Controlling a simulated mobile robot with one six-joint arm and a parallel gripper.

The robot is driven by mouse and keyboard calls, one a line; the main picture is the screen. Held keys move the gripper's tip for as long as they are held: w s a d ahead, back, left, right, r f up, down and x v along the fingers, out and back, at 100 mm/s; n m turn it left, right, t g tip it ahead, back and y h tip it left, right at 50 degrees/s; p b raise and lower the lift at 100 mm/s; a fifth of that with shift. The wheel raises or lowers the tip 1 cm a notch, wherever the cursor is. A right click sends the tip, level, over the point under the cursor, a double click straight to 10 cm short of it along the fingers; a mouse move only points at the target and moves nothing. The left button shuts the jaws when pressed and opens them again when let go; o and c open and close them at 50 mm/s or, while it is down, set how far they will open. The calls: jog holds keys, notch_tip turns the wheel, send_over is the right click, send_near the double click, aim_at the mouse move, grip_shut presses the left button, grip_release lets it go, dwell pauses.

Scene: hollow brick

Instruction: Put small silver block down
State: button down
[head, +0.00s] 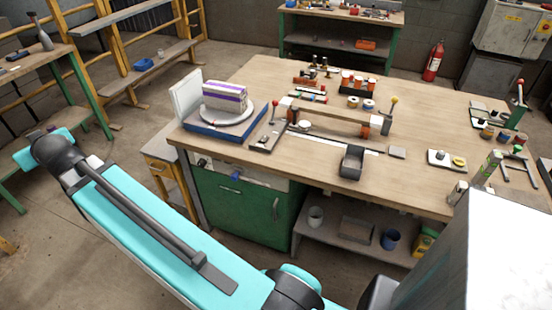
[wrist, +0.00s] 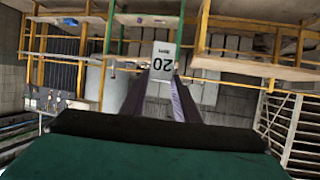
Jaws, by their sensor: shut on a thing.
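A small silver block (wrist: 163,58) marked "20 mm" shows in the wrist view. It sits between the two dark fingers of my gripper (wrist: 160,82), which is shut on it. The number reads upside down in that picture. Behind the block I see walls and shelving, and no surface touches it in view. My gripper and the block do not show clearly in the head view, where my teal arm crosses the lower left. The wooden workbench (head: 240,88) stands beyond my arm.
On the bench, a striped block (head: 225,92) rests on a round plate over a blue base (head: 215,127). A wooden bar fixture (head: 340,118), a dark small bin (head: 352,162) and several small parts stand about. Bare wood shows at the front centre (head: 310,168).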

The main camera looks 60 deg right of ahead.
jog(key=s+d+f+m+g+h, duration=0.35)
jog(key=s+d, duration=0.35)
jog(key=d, duration=0.9)
jog(key=s+d+f+m+g+h, duration=0.4)
jog(key=s+d, duration=0.3)
jog(key=d, duration=0.8)
jog(key=s+d+f+m+g+h, duration=0.2)
jog(key=s+d+f+m+h, duration=0.35)
jog(key=d, duration=1.05)
jog(key=s+d+f+m+g+y, duration=0.1)
jog(key=s+d+m+g, duration=0.2)
jog(key=s+d, duration=0.35)
jog(key=s+d+m+g, duration=0.3)
jog(key=s+d, duration=0.1)
jog(key=s, duration=0.6)
jog(key=s+d+f+m+g+y, duration=0.1)
jog(key=s+d+m+g, duration=0.15)
jog(key=s+d, duration=0.45)
jog(key=s+d+m+g+y, duration=0.1)
jog(key=s+m+g+y, duration=0.1)
jog(key=s, duration=1.1)
jog(key=s+d+m+g+y, duration=0.1)
jog(key=s+m+g+y, duration=0.2)
jog(key=s, duration=1.1)
jog(key=shift+d+r+m+g, duration=0.25)
jog(key=shift+r+m+g, duration=0.1)
jog(key=shift+m+g, duration=0.7)
jog(key=shift+p, duration=0.3)
notch_tip(320, 180, down, 6)
jog(key=p, duration=0.2)
